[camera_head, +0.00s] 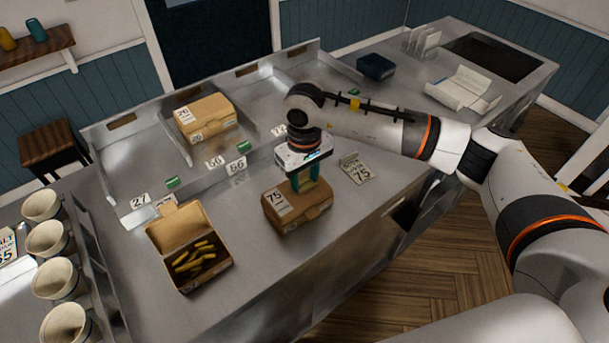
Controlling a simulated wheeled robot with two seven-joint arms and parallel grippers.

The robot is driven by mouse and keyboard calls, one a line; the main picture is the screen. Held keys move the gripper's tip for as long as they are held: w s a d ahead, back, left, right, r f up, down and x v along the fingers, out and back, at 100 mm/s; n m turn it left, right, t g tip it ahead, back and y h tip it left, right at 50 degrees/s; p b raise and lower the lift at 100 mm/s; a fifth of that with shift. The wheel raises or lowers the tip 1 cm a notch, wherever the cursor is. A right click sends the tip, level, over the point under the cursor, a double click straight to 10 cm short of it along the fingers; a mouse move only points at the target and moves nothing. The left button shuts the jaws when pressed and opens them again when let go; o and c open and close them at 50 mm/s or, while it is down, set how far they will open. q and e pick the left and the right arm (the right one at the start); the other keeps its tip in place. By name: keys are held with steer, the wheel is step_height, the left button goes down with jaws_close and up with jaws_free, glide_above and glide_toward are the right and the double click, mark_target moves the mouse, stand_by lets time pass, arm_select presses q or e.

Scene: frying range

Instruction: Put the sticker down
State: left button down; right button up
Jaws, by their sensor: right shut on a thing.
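My right gripper (307,185) points down at the lid of a closed brown box (308,212), near its back right part. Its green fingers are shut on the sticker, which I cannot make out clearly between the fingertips. I cannot tell whether the fingertips touch the lid. A white label reading 75 (280,203) lies on the left part of the lid. A ticket also reading 75 (356,168) stands on the steel counter to the right of the box. My left gripper is not in view.
An open box with yellow pieces (201,259) stands left of the closed box. Another closed box (205,117) sits farther back in a steel bay. Several white cups (47,239) line the left side. The counter's front edge (345,247) is close to the closed box.

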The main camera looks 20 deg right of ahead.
mark_target(304, 184)
steer(key=shift+f+b, duration=0.4)
steer(key=shift+b, duration=0.1)
steer(key=o, duration=0.8)
steer(key=shift+s, duration=0.1)
steer(key=shift+o, duration=0.7)
steer(key=shift+d, duration=0.1)
steer(key=shift+s, duration=0.1)
steer(key=shift+a+r+p, duration=0.2)
steer(key=shift+r+p, duration=0.65)
steer(key=shift+p, duration=0.25)
steer(key=shift+w+r+b, duration=0.25)
steer(key=shift+r+b, duration=0.35)
steer(key=shift+b, duration=0.3)
step_height(304, 184, up, 10)
steer(key=b, duration=0.3)
steer(key=shift+r, duration=0.2)
steer(key=shift+s+d, duration=0.1)
